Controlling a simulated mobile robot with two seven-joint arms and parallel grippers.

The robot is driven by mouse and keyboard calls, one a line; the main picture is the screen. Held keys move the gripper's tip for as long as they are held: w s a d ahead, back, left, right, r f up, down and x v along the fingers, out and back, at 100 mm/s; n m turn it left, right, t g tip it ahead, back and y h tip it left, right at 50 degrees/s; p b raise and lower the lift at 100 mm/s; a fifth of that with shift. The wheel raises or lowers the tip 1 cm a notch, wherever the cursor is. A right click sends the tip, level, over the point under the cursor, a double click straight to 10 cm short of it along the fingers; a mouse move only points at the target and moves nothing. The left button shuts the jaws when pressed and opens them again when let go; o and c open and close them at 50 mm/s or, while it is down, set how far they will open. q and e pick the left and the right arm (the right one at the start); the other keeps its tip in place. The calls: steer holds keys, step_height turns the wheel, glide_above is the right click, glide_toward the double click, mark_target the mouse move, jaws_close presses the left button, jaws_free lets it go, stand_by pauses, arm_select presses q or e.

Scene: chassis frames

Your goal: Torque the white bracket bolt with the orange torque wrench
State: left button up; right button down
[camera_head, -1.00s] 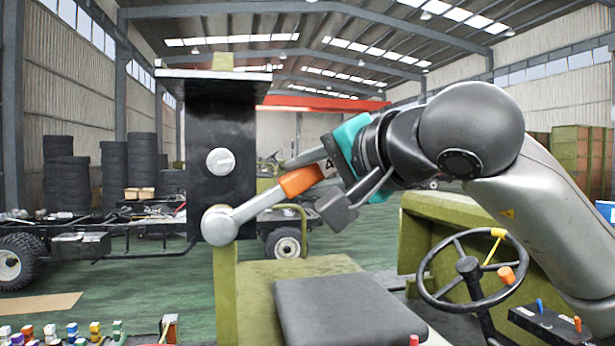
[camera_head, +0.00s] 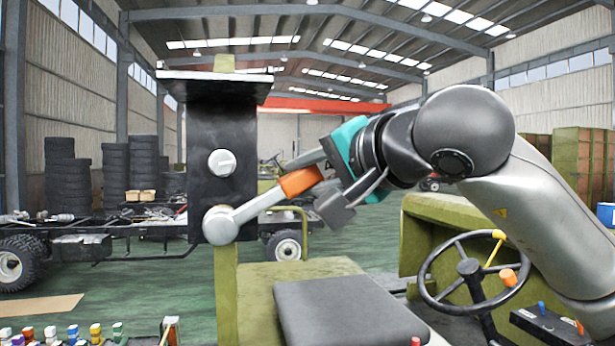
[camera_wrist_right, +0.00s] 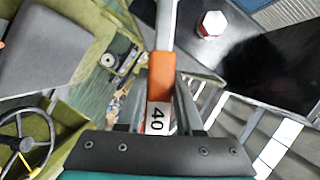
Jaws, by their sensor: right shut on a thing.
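A black upright bracket plate (camera_head: 222,120) stands in front of me. A white bolt head (camera_head: 222,162) sits on its face; the right wrist view shows it as a white hexagon with a red edge (camera_wrist_right: 211,24). The torque wrench (camera_head: 250,208) has a silver shaft and an orange band (camera_head: 301,181). Its round head covers a spot on the plate's lower end, below the white bolt; what is under it is hidden. My right gripper (camera_head: 318,184) is shut on the wrench handle near the orange band, which shows in the wrist view (camera_wrist_right: 161,75) beside a "40" label. My left gripper is not in view.
A green vehicle body with a dark seat (camera_head: 345,310) and a steering wheel (camera_head: 468,284) lies below my right arm. Small coloured items (camera_head: 72,333) stand at bottom left. A truck chassis (camera_head: 80,243) and stacked tyres (camera_head: 115,172) are farther back.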

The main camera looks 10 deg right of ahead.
steer(key=shift+w+r, duration=0.15)
steer(key=shift+w, duration=0.35)
stand_by(1.2)
stand_by(0.3)
steer(key=shift+d+f+m+t+y+b, duration=0.3)
steer(key=shift+f+m+b, duration=0.35)
steer(key=shift+b, duration=1.05)
steer(key=shift+d+f+m+t+y+b, duration=0.1)
steer(key=shift+d+f+m+b, duration=0.5)
steer(key=shift+b, duration=1.05)
steer(key=shift+a+f, duration=0.15)
steer(key=shift+a, duration=0.1)
